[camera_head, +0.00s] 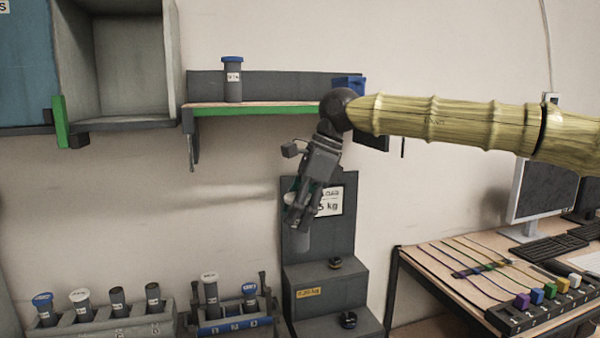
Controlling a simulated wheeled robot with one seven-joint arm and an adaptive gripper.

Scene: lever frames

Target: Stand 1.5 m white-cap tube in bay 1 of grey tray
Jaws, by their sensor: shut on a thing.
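My gripper (297,217) hangs below the wall shelf, pointing down and slightly left. It is shut on a grey tube (302,240), whose lower body shows below the fingers. The bay numbers are too small to read surely.
A rack with a blue front (234,325) holds a white-capped tube (210,287) and a blue-capped tube (249,292). A blue-capped tube (233,80) stands on the shelf (290,106). A stepped grey stand (331,275) is behind my gripper; a desk (440,270) is right.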

